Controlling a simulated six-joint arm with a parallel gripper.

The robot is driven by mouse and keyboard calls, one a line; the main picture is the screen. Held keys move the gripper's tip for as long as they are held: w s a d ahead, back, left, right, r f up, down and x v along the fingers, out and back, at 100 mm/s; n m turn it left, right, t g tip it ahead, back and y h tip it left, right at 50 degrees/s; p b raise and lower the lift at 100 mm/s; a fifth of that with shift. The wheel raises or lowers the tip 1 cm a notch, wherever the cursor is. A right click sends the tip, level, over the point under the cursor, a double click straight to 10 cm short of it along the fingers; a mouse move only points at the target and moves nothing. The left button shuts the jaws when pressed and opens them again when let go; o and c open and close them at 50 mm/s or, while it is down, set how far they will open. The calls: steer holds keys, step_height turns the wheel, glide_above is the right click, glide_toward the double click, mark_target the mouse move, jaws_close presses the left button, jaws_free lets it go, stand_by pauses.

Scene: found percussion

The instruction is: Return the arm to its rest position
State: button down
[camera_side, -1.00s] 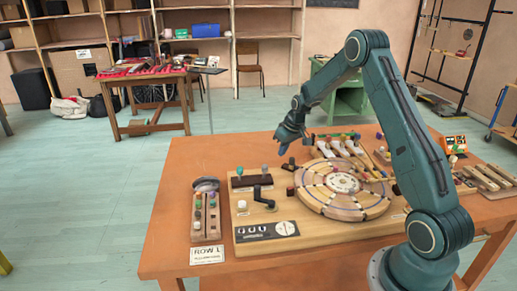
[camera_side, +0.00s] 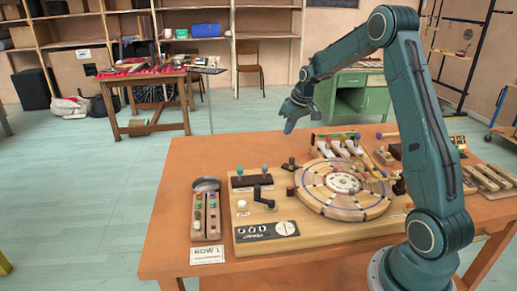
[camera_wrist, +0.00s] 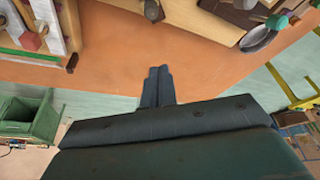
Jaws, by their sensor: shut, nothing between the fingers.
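My gripper (camera_side: 289,126) is in the air above the back part of the orange table (camera_side: 190,156) in the side view, behind and above the wooden board. Its fingers point down and are shut with nothing between them. In the wrist view my gripper (camera_wrist: 157,72) shows as two dark fingers pressed together, over bare orange tabletop near the table's edge. My arm is raised and bent, apart from everything on the table.
A wooden board (camera_side: 252,240) bears a round segmented disc (camera_side: 310,203), a black crank and knobs. A rack of coloured pegs (camera_side: 198,225) and a card (camera_side: 207,255) lie left. A green cabinet (camera_side: 376,102) stands behind. The tabletop's back left is bare.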

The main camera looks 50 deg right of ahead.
steer(key=shift+a+r, duration=0.1)
stand_by(0.3)
steer(key=s+a+r+n, duration=0.1)
steer(key=s+a+r, duration=0.45)
steer(key=a, duration=0.35)
steer(key=s+a+r, duration=0.4)
steer(key=a+r, duration=0.3)
steer(key=a, duration=0.1)
steer(key=s+a, duration=0.5)
steer(key=s, duration=0.4)
steer(key=s+a+n+t, duration=0.1)
steer(key=s+a, duration=0.5)
steer(key=s, duration=0.4)
steer(key=shift+s+a+r+t+y, duration=0.15)
steer(key=shift+a+t+y, duration=0.15)
steer(key=shift+y, duration=0.1)
